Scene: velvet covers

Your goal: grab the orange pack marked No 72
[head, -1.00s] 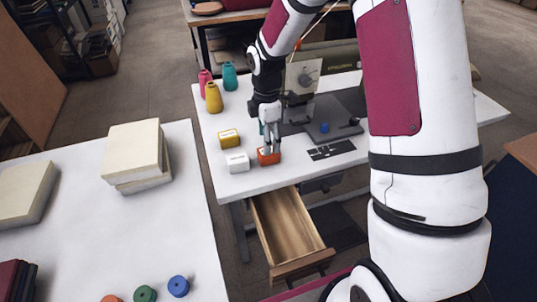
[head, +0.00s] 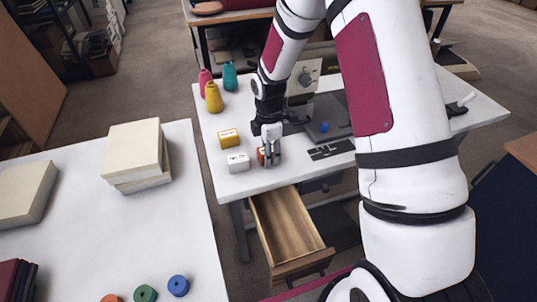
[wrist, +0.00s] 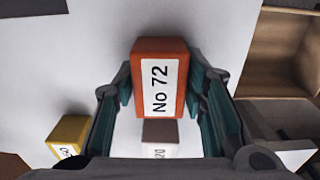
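The orange pack (wrist: 146,85) stands on the white table, its white label reading No 72 in the wrist view. In the head view only a little of the orange pack (head: 262,156) shows, the rest hidden by my fingers. My gripper (wrist: 162,75) is open, with one teal-padded finger on each side of the pack. The gripper (head: 269,160) is low, down around the pack. Whether the pads touch its sides I cannot tell.
A white pack (head: 238,162) stands close to the left of the orange one, a yellow pack (head: 229,138) behind it. An open wooden drawer (head: 288,232) juts out below the table's front edge. A dark label strip (head: 331,149) lies to the right.

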